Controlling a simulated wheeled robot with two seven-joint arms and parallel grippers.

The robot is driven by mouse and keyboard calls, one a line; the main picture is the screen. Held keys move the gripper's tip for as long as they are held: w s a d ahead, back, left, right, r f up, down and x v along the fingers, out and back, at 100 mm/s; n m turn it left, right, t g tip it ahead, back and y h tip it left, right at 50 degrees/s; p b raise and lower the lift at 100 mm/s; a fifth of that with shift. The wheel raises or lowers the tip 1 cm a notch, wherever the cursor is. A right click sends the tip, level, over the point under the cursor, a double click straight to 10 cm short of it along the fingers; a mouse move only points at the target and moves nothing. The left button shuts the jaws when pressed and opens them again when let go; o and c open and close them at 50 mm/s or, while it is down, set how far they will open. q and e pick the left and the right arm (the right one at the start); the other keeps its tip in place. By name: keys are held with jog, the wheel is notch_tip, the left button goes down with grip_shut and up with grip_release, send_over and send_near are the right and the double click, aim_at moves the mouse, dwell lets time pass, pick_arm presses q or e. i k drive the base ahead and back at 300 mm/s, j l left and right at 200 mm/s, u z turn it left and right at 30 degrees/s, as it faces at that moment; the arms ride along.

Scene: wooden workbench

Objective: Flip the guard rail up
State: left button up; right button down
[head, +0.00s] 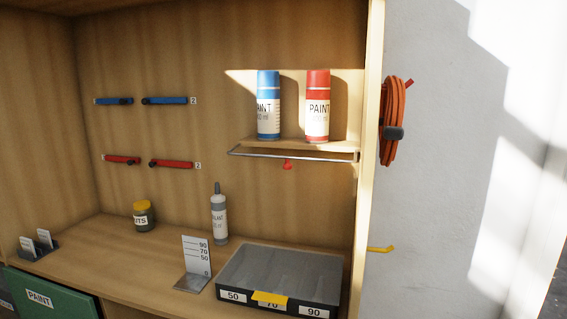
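The guard rail (290,156) is a thin grey metal bar along the front of a small wooden shelf (290,143). It sits low, at about the level of the shelf board or slightly below it. A small red tab (287,164) hangs beneath the middle of the shelf. A blue paint can (268,104) and a red paint can (317,105) stand upright on the shelf behind the rail. Neither of my grippers shows in the head view.
On the bench stand a jar (143,216), a sealant bottle (219,217), a metal height gauge (194,264) and a lidded organizer case (280,279). Blue handles (164,100) and red handles (171,164) hang on the back wall. An orange cable (391,125) hangs outside at right.

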aim_at(287, 165)
jog(key=k+j+u, duration=0.15)
jog(key=j, duration=0.2)
jog(key=k+j+u, duration=0.15)
jog(key=j, duration=0.2)
jog(key=j+u, duration=0.1)
jog(key=j, duration=0.25)
jog(key=k+j+u, duration=0.15)
jog(key=j, duration=0.25)
